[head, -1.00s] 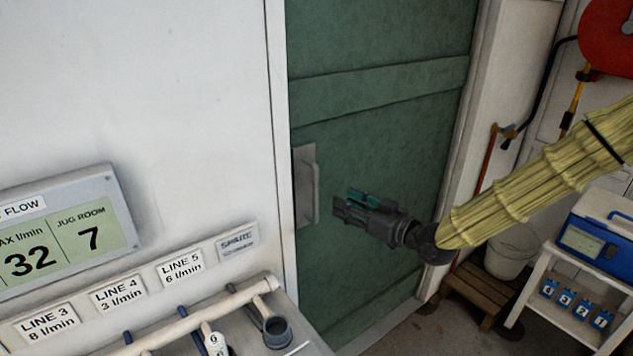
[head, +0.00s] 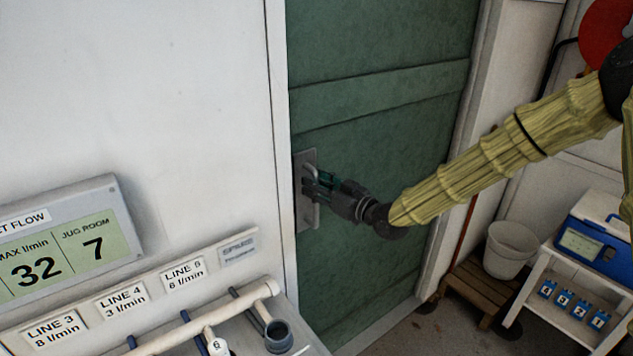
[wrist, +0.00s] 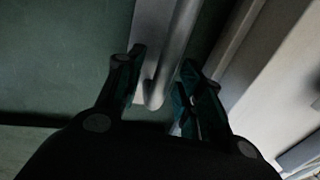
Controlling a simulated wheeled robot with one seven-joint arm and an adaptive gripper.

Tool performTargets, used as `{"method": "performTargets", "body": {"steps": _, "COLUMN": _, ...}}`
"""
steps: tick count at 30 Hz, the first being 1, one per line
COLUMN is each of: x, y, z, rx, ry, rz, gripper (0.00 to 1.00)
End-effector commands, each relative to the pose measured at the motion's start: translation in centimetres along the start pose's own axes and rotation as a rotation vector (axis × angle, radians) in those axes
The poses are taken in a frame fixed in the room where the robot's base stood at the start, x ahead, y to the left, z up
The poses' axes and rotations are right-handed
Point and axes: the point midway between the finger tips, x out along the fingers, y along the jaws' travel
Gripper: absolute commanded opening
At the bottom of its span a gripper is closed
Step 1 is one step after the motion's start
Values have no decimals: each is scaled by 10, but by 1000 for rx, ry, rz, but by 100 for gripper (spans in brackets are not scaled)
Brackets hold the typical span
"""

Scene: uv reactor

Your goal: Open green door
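The green door (head: 385,112) stands in its white frame and looks closed. A grey metal plate (head: 302,215) with a bar handle (head: 311,172) is fixed at its left edge. My gripper (head: 314,184) reaches the handle from the right. In the wrist view, the fingers (wrist: 160,85) are open, one on each side of the lower part of the handle (wrist: 174,55). A gap shows between the handle and the right finger. I cannot tell whether the left finger touches the handle or its plate.
A white wall with a flow display (head: 62,245) and a pipe rack (head: 262,290) stands left of the door. A white bucket (head: 508,250) on a wooden step (head: 478,292) and a shelf with a blue box (head: 597,240) stand at the right.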

Motion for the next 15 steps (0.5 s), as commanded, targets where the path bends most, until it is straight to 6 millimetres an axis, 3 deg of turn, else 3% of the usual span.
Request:
{"method": "performTargets", "body": {"steps": 11, "x": 4, "y": 0, "z": 1, "rx": 1, "ry": -1, "rz": 0, "gripper": 37}}
{"method": "performTargets", "body": {"steps": 15, "x": 4, "y": 0, "z": 1, "rx": 0, "ry": -1, "rz": 0, "gripper": 12}}
